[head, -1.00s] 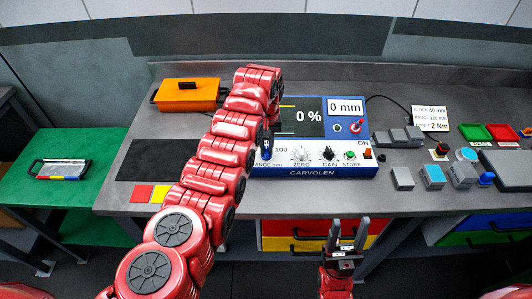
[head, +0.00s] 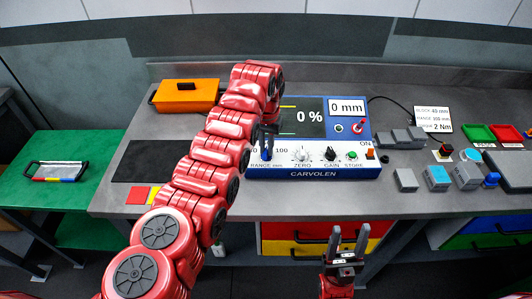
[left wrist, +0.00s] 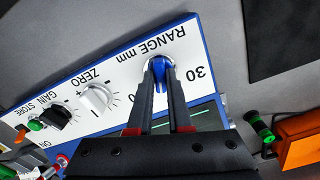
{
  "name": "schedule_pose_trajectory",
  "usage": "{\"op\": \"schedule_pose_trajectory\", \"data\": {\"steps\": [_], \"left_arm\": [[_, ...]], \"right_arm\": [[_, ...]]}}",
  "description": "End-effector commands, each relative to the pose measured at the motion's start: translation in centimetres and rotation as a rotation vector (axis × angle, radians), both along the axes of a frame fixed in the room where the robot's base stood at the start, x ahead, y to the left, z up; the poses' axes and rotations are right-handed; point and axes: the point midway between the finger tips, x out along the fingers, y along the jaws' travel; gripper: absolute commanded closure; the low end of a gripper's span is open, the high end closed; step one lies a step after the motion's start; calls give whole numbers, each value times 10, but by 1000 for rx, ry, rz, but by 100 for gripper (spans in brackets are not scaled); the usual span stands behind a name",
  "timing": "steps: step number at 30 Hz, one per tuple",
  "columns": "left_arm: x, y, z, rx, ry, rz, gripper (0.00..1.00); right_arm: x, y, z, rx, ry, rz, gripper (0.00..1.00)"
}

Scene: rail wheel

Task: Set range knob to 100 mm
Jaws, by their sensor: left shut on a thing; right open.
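The blue range knob (head: 266,154) sits at the left end of the white front strip of the CARVOLEN instrument (head: 314,173). The fingers partly hide the scale and pointer direction. My right gripper (head: 347,240) is open and empty, below the bench edge.
The ZERO knob (head: 302,153), GAIN knob (head: 330,153) and green STORE button (head: 353,154) are right of the range knob. The display reads 0 % and 0 mm. An orange case (head: 186,96), grey blocks and a note card (head: 433,119) are on the bench.

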Motion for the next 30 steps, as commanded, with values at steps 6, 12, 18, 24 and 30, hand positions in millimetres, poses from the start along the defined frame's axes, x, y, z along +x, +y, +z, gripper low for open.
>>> {"op": "schedule_pose_trajectory", "data": {"steps": [6,12,18,24,30], "left_arm": [[-1,0,-2,0,4,-5,100],[0,2,-4,1,4,-133,100],[0,1,-3,1,1,-305,100],[-1,1,-2,1,4,-399,100],[-1,1,-2,1,4,-399,100]], "right_arm": [[0,0,-1,0,0,0,46],[0,0,-14,0,0,0,46],[0,0,-24,0,0,0,46],[0,0,-25,0,0,0,46],[0,0,-25,0,0,0,46]]}}
